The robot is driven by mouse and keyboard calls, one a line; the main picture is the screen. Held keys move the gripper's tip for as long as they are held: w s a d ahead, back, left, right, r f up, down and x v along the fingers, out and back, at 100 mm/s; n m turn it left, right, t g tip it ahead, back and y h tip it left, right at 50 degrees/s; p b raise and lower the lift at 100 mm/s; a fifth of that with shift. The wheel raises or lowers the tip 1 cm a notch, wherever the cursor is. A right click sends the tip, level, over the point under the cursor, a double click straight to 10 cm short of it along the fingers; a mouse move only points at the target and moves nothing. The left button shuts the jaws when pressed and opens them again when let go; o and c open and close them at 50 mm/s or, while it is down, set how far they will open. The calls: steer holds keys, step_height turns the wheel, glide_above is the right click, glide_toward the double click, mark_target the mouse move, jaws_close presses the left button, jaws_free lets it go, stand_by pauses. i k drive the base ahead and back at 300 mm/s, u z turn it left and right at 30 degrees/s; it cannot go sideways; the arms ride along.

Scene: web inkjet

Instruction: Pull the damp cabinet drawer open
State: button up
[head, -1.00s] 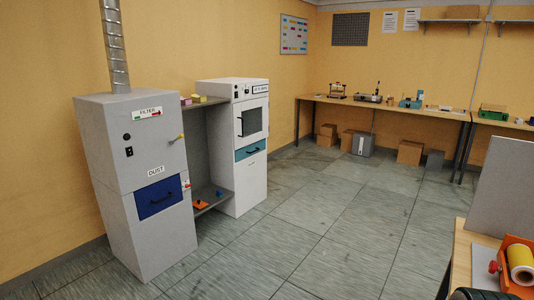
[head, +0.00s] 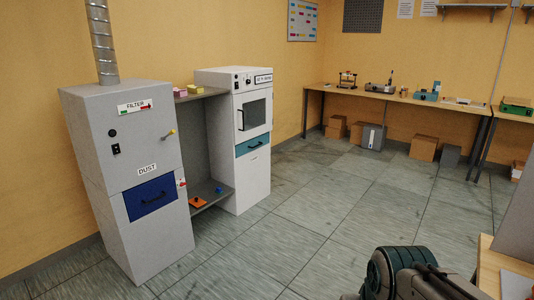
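The white cabinet (head: 248,190) stands against the left wall, with a window door (head: 254,112) on top and a teal drawer (head: 252,144) below it. The drawer looks closed and has a dark handle on its front. The cabinet's label (head: 263,78) is too small to read surely, so I cannot confirm that it is the damp cabinet. Part of my arm shows at the lower right, far from the cabinet. My gripper is not in view.
A grey filter unit (head: 95,150) with a blue drawer marked DUST (head: 151,197) stands nearer on the left. Low shelves (head: 212,198) lie between the two units. A bench (head: 490,268) edges the right. The floor before the cabinets is clear.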

mark_target(245, 148)
steer(key=u, duration=0.6)
steer(key=i, duration=3.85)
steer(key=z, duration=0.75)
steer(key=i, duration=0.95)
steer(key=z, duration=0.35)
